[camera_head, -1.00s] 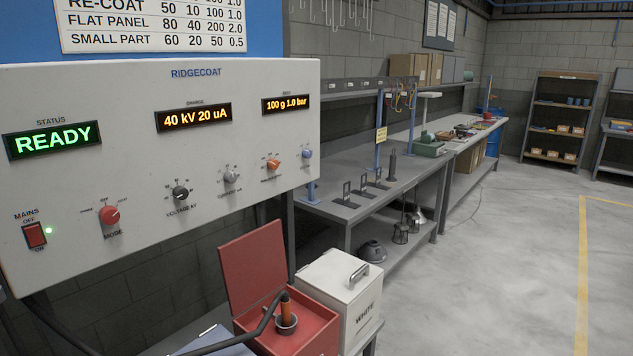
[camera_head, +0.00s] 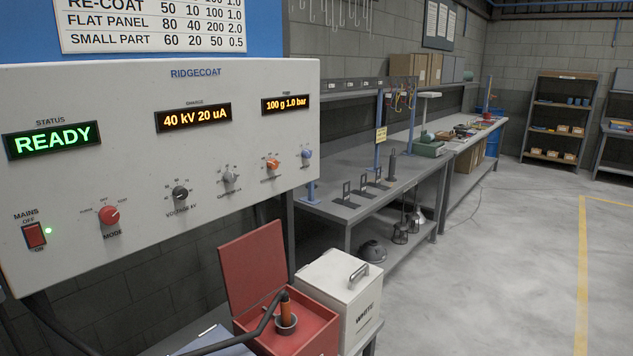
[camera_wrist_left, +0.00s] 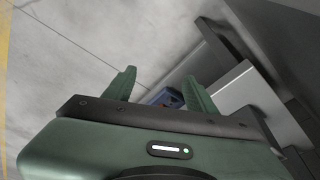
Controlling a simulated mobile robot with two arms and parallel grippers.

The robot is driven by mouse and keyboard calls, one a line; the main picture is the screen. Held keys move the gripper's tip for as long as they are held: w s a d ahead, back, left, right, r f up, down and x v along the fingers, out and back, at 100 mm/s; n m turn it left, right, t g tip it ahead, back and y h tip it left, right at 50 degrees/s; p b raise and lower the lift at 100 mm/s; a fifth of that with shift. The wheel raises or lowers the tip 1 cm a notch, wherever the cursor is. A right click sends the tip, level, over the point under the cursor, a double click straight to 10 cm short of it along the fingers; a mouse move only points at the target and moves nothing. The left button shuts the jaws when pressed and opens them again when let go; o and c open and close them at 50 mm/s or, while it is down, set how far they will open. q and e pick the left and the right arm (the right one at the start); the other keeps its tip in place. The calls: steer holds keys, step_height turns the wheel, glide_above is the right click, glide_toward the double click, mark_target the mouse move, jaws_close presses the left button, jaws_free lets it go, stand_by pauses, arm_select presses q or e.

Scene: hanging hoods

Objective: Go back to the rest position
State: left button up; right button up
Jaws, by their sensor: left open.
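My left gripper (camera_wrist_left: 158,88) shows in the left wrist view with its two green fingers apart and nothing between them. Bare concrete floor and part of a grey structure lie beyond it. Neither gripper is in the head view, and my right gripper is in no view. The control panel (camera_head: 150,260) fills the left of the head view. Its status display (camera_head: 52,140) reads READY, and the others read 40 kV 20 uA and 100 g 1.0 bar.
A red open-lidded box (camera_head: 255,325) and a white lidded box (camera_head: 341,290) stand below the panel. Concrete floor (camera_head: 490,270) at the right is clear, with a yellow line.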

arm_select(q)
steer(key=s+a+f+g, duration=0.1)
steer(key=s+f, duration=0.3)
steer(key=f, duration=0.5)
steer(key=s+f, duration=0.4)
steer(key=f, duration=0.4)
steer(key=s+a+f, duration=0.2)
steer(key=s+f, duration=0.5)
steer(key=s, duration=0.4)
steer(key=shift+s+a+f+g, duration=0.2)
steer(key=shift+f+g, duration=0.1)
steer(key=shift+g, duration=0.1)
